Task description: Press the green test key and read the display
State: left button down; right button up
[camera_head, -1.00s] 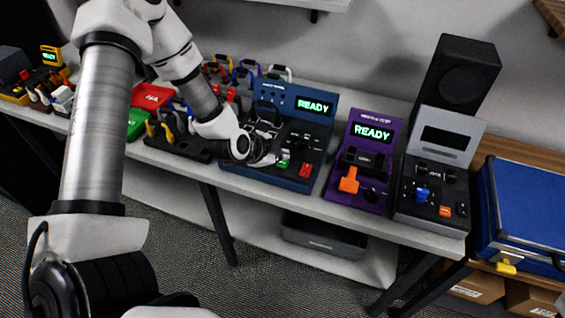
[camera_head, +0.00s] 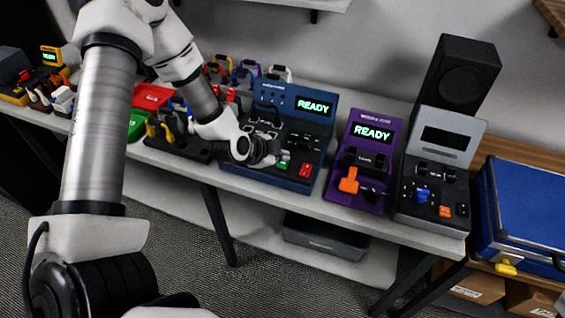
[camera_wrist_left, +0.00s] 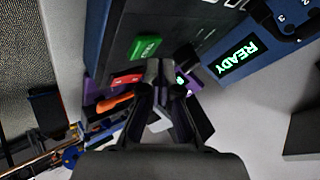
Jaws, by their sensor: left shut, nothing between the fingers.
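The blue tester (camera_head: 262,177) stands on the bench, and its lit display (camera_head: 314,105) reads READY in green. The display also shows in the left wrist view (camera_wrist_left: 237,57). The green test key (camera_wrist_left: 145,47) is on the tester's dark front panel beside a red key (camera_wrist_left: 127,79). In the head view the green key (camera_head: 283,165) is partly covered by my left gripper (camera_head: 281,156). That gripper is shut and empty, its tips close to the green key. In the left wrist view the fingertips (camera_wrist_left: 160,68) appear beside the key; contact cannot be told. My right gripper is out of view.
A purple tester (camera_head: 347,203) reading READY and a grey tester with a dark screen (camera_head: 446,138) stand to the right. A black speaker (camera_head: 465,72) is behind them. Cable holders and a red bin (camera_head: 152,96) stand left. A blue case (camera_head: 530,205) is far right.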

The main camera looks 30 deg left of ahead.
aim_at(281, 164)
pick_arm(q)
jog(key=shift+f, duration=0.3)
jog(key=shift+f, duration=0.35)
dwell(0.4)
dwell(0.4)
jog(key=shift+r+p, duration=0.7)
jog(key=shift+r, duration=0.1)
notch_tip(281, 164, up, 5)
jog(key=p, duration=0.5)
jog(key=shift+r, duration=0.1)
dwell(0.3)
